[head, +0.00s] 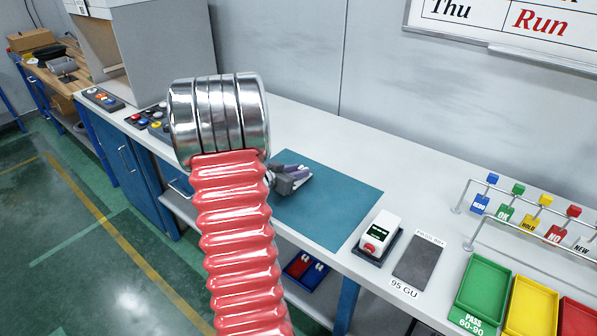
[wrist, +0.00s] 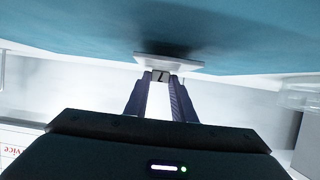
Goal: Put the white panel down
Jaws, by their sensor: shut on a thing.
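My gripper (wrist: 160,78) is shut on the white panel (wrist: 180,63) in the wrist view. The panel shows as a thin, pale, flat piece at the fingertips, with a small dark part between them. It is against or just off the teal mat (wrist: 70,30); I cannot tell whether it touches. In the head view my gripper (head: 304,173) is low over the left part of the teal mat (head: 340,200). The panel cannot be made out there.
A white device with a red button (head: 379,240) stands right of the mat, beside a dark grey pad (head: 418,260). Green (head: 482,288) and yellow (head: 530,308) trays are farther right, below a rail of coloured tags (head: 528,213). The right part of the mat is clear.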

